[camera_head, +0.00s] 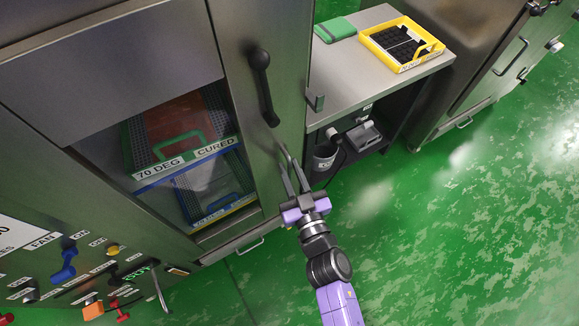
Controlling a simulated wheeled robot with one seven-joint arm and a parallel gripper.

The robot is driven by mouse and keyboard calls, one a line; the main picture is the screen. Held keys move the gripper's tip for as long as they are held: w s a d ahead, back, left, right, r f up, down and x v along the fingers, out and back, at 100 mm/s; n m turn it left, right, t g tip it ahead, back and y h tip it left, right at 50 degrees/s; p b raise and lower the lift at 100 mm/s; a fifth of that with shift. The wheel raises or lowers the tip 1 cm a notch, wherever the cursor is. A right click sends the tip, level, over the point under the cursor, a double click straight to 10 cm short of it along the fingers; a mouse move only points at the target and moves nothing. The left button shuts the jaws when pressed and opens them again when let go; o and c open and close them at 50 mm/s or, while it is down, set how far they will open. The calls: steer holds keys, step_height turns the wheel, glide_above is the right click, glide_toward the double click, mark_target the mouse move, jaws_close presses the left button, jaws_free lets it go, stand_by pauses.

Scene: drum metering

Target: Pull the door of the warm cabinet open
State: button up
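The warm cabinet (110,55) is a large steel box filling the left side, and its door (238,75) looks shut. Through the door's window I see crates, one with a label (187,160) reading 70 DEG CURED. A black upright bar handle (263,88) is fixed near the door's right edge. My gripper (281,157) is below the handle and apart from it, in front of the lower right part of the door. Its two thin fingers point up toward the handle, spread apart with nothing between them.
A steel bench (345,75) stands right of the cabinet, with a yellow tray (404,66) and a green item (336,30) on top. A grey device (363,136) sits beneath. Control knobs (62,268) are at lower left. The green floor (450,220) is clear at right.

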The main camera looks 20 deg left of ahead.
steer(key=shift+w+a, duration=0.25)
steer(key=shift+w, duration=0.05)
jaws_close()
stand_by(1.3)
